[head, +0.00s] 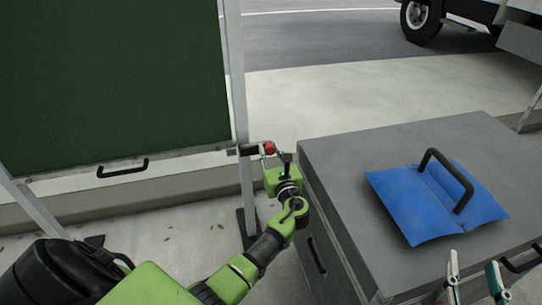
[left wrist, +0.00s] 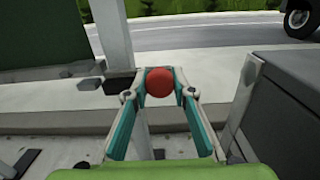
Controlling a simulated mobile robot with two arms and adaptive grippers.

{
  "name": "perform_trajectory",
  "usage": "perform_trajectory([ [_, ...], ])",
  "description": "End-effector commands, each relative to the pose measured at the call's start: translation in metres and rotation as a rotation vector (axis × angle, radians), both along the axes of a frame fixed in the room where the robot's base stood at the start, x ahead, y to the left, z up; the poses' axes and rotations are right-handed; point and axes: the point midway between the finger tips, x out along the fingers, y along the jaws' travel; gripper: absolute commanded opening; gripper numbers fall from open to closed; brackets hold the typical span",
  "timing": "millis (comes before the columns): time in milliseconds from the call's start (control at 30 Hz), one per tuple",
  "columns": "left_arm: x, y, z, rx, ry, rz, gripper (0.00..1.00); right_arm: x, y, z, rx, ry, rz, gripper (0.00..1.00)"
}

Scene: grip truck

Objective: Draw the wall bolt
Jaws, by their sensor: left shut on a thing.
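The wall bolt (head: 246,150) is a dark fitting on the grey post beside the green panel. It ends in a round red knob (head: 269,148). My left gripper (head: 270,152) is shut on the red knob. In the left wrist view the red knob (left wrist: 160,82) sits between the two fingertips, with the dark bolt part (left wrist: 118,83) just left of it. My right gripper (head: 473,272) is at the bottom right edge in the head view. Its fingertips are apart with nothing between them, in front of the grey box.
A large grey box (head: 340,160) stands right of my left arm. The green panel (head: 110,80) has a black handle (head: 122,168) low down.

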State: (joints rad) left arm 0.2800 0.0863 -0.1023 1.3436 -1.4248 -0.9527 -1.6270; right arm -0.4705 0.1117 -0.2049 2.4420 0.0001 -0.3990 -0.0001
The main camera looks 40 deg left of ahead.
Motion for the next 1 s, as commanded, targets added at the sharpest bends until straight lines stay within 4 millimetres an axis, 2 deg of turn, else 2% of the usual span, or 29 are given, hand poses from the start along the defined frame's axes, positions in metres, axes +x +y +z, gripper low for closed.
perform_trajectory([
  [33,0.006,-0.010,0.001,0.002,-0.003,-0.009,0.00,0.000,0.001,0.000,0.002,-0.003,0.001,0.40],
  [67,0.008,-0.012,0.001,0.003,-0.003,-0.009,0.00,0.000,0.001,0.000,0.002,-0.003,0.001,0.40],
  [367,0.010,-0.015,0.002,0.002,-0.003,-0.013,0.00,0.000,0.001,0.001,0.003,-0.005,0.000,0.40],
  [400,0.010,-0.015,0.002,0.002,-0.004,-0.013,0.26,0.000,0.001,0.001,0.003,-0.005,0.000,0.40],
  [467,0.011,-0.015,0.002,0.002,-0.005,-0.014,0.41,0.000,0.001,0.001,0.003,-0.005,0.000,0.40],
  [833,0.008,-0.015,0.001,0.002,-0.002,-0.009,0.41,0.000,0.000,0.001,0.002,-0.005,0.000,0.40],
  [1000,-0.005,-0.031,0.000,0.000,-0.001,-0.012,0.41,0.000,0.000,0.001,0.002,-0.005,0.000,0.40],
])
